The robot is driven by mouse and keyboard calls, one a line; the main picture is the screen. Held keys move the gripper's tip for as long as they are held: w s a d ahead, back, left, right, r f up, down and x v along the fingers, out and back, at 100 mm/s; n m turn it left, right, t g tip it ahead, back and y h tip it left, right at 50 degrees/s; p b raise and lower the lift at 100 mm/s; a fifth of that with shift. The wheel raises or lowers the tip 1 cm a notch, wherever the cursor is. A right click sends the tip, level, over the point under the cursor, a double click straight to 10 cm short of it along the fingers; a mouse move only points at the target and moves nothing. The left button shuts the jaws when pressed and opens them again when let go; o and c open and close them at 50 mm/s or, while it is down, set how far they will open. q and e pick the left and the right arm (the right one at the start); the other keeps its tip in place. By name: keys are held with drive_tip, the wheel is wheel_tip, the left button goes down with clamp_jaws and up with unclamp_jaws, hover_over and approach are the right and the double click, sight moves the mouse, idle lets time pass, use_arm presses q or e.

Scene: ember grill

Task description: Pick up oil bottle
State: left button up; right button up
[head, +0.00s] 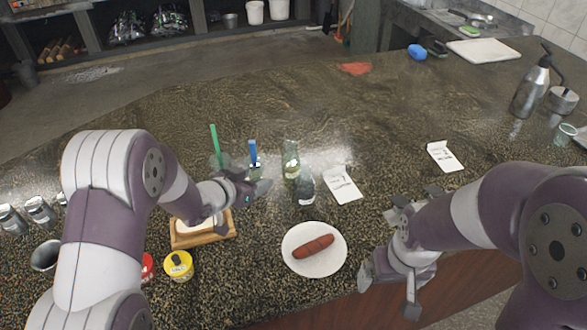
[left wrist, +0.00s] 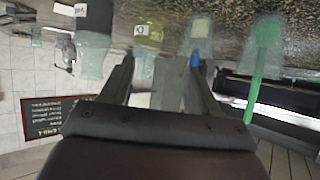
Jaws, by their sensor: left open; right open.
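A greenish glass bottle (head: 291,165) with a label, which looks like the oil bottle, stands upright on the dark speckled counter (head: 300,110). My left gripper (head: 257,184) is open and empty just left of it, apart from it in the head view. In the left wrist view, which looks upside down, the bottle (left wrist: 148,38) shows between the spread fingers of my left gripper (left wrist: 162,64), beyond the tips. My right gripper (head: 389,290) is open and empty at the counter's front edge, right of the plate.
A dark-topped shaker (head: 305,188) stands close in front of the bottle. Glasses with a blue brush (head: 253,150) and a green spatula (head: 214,138) stand left. A plate (head: 300,270) with a sausage (head: 314,246) lies in front; paper cards (head: 342,184) lie right.

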sight(285, 164)
use_arm(q)
drive_tip(key=shift+w+d+f+m+h, duration=0.1)
drive_tip(key=shift+w+d+m+h, duration=0.15)
drive_tip(key=shift+d, duration=0.3)
drive_tip(key=shift+w+d+f+m+h, duration=0.1)
drive_tip(key=shift+w+d+m+h, duration=0.1)
drive_tip(key=shift+d+h, duration=0.25)
drive_tip(key=shift+r+p+x, duration=0.25)
drive_tip(key=shift+p+x, duration=0.2)
drive_tip(key=shift+x, duration=0.7)
drive_tip(key=x, duration=0.2)
drive_tip(key=p+x, duration=0.1)
drive_tip(key=x, duration=0.2)
drive_tip(key=p+x, duration=0.1)
drive_tip(key=x, duration=0.2)
drive_tip(key=shift+w+d+r, duration=0.1)
drive_tip(key=shift+w+r, duration=0.15)
drive_tip(key=shift+r, duration=0.05)
drive_tip(key=shift+w+f, duration=0.15)
drive_tip(key=shift+w, duration=0.05)
drive_tip(key=c, duration=0.8)
use_arm(e)
drive_tip(key=r, duration=0.2)
drive_tip(key=s+r, duration=0.1)
drive_tip(key=shift+a, duration=0.3)
